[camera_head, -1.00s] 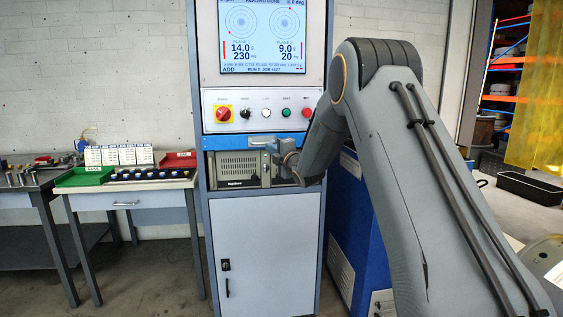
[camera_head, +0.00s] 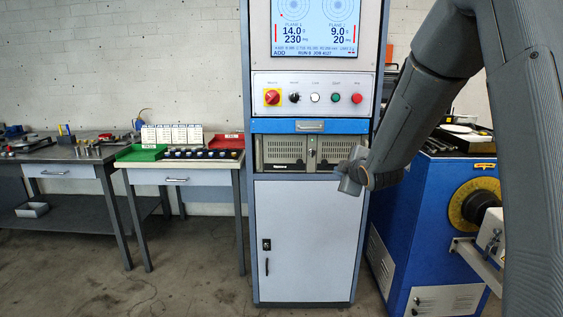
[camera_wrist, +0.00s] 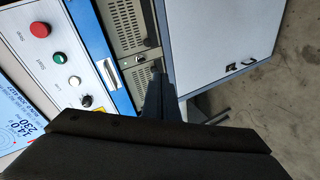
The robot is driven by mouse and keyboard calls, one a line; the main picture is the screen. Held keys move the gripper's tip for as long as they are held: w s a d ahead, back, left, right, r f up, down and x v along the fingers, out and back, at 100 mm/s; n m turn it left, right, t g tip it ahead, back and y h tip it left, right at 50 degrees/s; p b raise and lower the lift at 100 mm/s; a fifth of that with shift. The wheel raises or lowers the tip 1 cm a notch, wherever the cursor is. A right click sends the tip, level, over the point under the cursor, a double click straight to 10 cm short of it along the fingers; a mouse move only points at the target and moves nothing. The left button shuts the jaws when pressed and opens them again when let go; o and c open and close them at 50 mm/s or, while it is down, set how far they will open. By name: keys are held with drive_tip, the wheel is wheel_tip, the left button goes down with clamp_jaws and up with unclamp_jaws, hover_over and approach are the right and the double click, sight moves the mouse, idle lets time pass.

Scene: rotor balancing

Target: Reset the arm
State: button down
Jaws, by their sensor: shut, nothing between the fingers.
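My arm (camera_head: 405,125) comes in from the right of the head view and bends down in front of the control cabinet (camera_head: 305,235). My gripper (camera_head: 347,178) is at its end, apart from the cabinet as far as I can tell, near the right edge of the grey instrument unit (camera_head: 283,152). It is shut with nothing in it. In the wrist view the dark fingers (camera_wrist: 157,92) point toward the cabinet's front, with the instrument unit (camera_wrist: 130,35) and white door (camera_wrist: 225,35) beyond them. A dark part of my wrist hides the lower picture.
The screen (camera_head: 315,27) shows 14.0 g at 230 deg and 9.0 g at 20 deg. A side table (camera_head: 183,176) with a green tray (camera_head: 141,153) and a red tray (camera_head: 226,141) stands left. A blue machine (camera_head: 440,215) stands right. The floor in front (camera_head: 190,285) is clear.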

drive_tip(key=s+f+m+g+p, duration=0.1)
drive_tip(key=s+f+m+g, duration=0.2)
drive_tip(key=s, duration=1.1)
drive_tip(key=s+a+f+m+g+h+p, duration=0.1)
drive_tip(key=s+f+m+g, duration=0.2)
drive_tip(key=s, duration=1.1)
drive_tip(key=s+a+f+m+g+p, duration=0.1)
drive_tip(key=s+f+m+g, duration=0.2)
drive_tip(key=s+m+g, duration=0.4)
drive_tip(key=s+m, duration=0.1)
drive_tip(key=s, duration=0.6)
drive_tip(key=shift+f+m+g, duration=0.25)
drive_tip(key=shift+m+g, duration=0.05)
drive_tip(key=shift+m, duration=0.1)
drive_tip(key=shift+d, duration=0.1)
